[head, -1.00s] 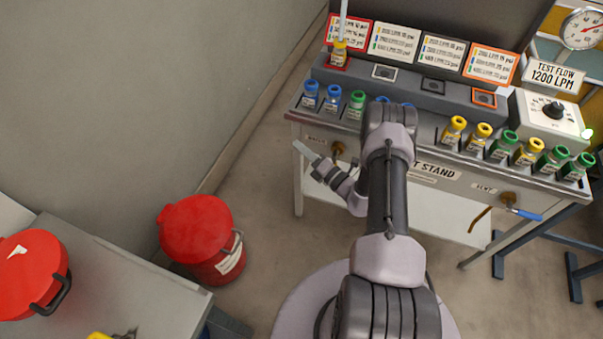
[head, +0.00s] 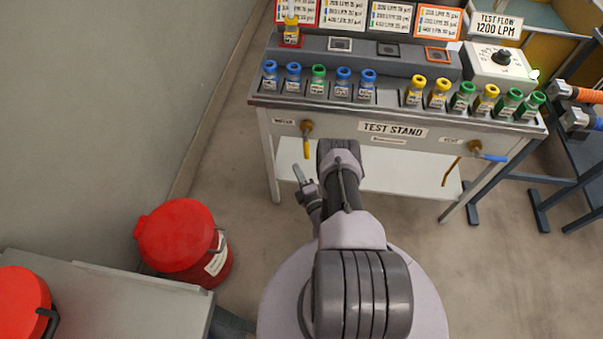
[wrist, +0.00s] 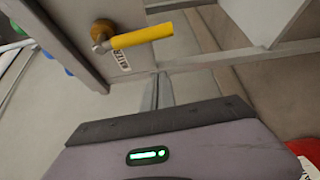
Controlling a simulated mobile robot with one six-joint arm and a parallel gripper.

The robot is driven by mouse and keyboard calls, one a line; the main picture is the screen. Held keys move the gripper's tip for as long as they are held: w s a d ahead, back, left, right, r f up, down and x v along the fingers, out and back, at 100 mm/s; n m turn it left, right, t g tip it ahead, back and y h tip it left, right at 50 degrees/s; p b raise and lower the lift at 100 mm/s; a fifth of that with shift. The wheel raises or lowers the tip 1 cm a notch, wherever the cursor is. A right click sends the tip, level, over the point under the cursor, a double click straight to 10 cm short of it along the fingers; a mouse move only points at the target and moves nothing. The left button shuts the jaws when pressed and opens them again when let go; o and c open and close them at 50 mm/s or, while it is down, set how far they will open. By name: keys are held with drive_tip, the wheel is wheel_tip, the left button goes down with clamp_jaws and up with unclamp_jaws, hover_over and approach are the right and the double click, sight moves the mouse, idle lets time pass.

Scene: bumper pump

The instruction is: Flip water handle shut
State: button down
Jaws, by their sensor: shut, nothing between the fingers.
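The water handle (head: 307,147) is a yellow lever on a brass valve at the left of the test stand's front, beside the WATER label (head: 284,122). In the head view it hangs straight down. In the wrist view the yellow lever (wrist: 143,37) runs sideways from its brass valve (wrist: 102,31), near the upper edge. My gripper (head: 298,172) is shut and empty. It is below and slightly left of the lever in the head view, apart from it. Its fingertips are small in the head view.
The vent valve (head: 474,146) with a blue handle is at the stand's right. Several colored bottles line the stand's top (head: 390,97). A red bin (head: 182,238) stands on the floor at left, beside a grey table (head: 130,290). The floor left of the stand is clear.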

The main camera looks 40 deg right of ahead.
sight(306, 149)
drive_tip(key=w+d+b, duration=0.3)
drive_tip(key=d, duration=0.2)
drive_tip(key=shift+w, duration=0.25)
